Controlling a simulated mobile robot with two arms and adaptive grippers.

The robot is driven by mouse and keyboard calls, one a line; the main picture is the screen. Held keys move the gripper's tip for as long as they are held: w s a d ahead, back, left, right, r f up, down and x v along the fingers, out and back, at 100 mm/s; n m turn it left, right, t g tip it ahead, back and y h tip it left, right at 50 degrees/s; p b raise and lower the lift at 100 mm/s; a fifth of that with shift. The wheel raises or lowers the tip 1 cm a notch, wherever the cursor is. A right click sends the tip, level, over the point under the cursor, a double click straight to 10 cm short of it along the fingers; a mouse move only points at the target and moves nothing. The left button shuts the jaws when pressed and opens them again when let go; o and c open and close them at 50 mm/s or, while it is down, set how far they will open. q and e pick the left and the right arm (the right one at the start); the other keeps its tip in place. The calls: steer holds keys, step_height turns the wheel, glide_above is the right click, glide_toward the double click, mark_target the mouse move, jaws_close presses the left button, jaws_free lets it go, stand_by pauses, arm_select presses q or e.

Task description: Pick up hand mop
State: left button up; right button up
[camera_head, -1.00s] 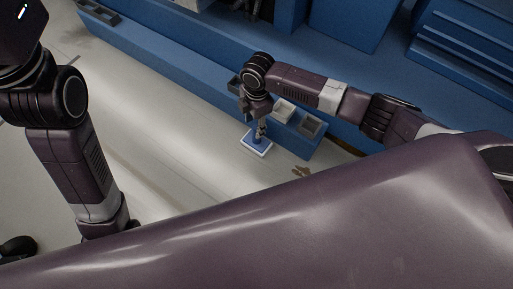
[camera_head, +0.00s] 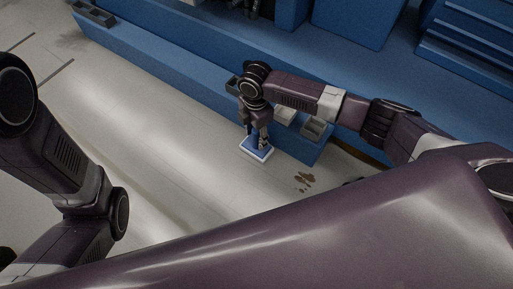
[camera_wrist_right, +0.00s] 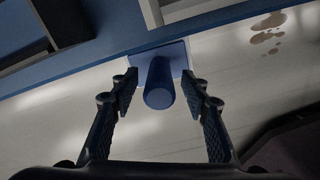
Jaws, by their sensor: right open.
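The hand mop has a blue upright handle (camera_wrist_right: 159,88) on a flat blue and white base (camera_wrist_right: 177,54). In the head view its base (camera_head: 257,151) lies on the pale floor beside the blue ledge. My right gripper (camera_wrist_right: 161,88) is open, with one finger on each side of the handle. Gaps show between both fingers and the handle. In the head view my right gripper (camera_head: 257,138) is above the mop and hides most of the handle. My left arm shows at the left of the head view, but its gripper is not in view.
A blue ledge (camera_head: 165,62) runs behind the mop. It carries small trays, one grey (camera_head: 316,129) and one white (camera_head: 285,116), near my right arm. A brown stain (camera_head: 304,181) lies on the floor right of the mop. The floor to the left is clear.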

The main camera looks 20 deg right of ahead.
mark_target(250, 144)
steer(key=shift+f+b, duration=0.75)
steer(key=shift+f, duration=0.6)
steer(key=shift+c, duration=0.4)
jaws_close()
steer(key=shift+r, duration=0.1)
